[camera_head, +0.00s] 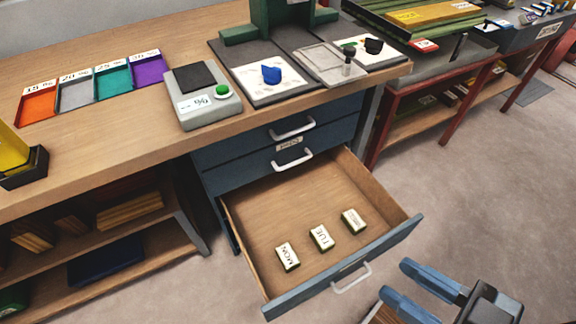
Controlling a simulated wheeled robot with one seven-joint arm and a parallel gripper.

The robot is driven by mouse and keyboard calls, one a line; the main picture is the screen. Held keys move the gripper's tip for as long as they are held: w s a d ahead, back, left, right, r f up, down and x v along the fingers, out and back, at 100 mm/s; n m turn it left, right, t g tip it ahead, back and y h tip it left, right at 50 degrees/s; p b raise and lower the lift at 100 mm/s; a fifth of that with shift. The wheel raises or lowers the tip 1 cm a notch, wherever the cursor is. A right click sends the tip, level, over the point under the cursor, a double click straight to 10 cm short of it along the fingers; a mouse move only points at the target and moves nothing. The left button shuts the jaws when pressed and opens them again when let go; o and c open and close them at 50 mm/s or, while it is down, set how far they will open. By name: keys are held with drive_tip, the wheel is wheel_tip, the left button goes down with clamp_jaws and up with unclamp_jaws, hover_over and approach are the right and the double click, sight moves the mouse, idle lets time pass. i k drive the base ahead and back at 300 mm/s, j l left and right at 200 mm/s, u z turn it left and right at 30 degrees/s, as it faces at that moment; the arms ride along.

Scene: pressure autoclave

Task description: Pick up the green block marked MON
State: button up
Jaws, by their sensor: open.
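The block marked MON (288,256) lies in the open drawer (265,205), the nearest to the left of a row of three. Its top is pale with dark lettering, and its sides look dark greenish. A block marked TUE (320,238) lies to its right, and a third block (353,221) with lettering too small to read lies further right. My gripper (396,279) is at the lower right, outside the drawer beyond its front panel. Its two blue fingers are apart with nothing visible between them. They point left toward the drawer.
The drawer's blue front panel (390,252) with a pale handle (351,277) stands between my gripper and the blocks. Two closed drawers sit above. The wooden worktop (120,120) holds a scale (203,97) and coloured trays. Open floor lies to the right.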

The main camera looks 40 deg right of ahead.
sight(289, 259)
drive_tip(key=k+l, duration=0.2)
drive_tip(key=k, duration=0.25)
drive_tip(key=k+l, duration=0.25)
drive_tip(key=k, duration=0.2)
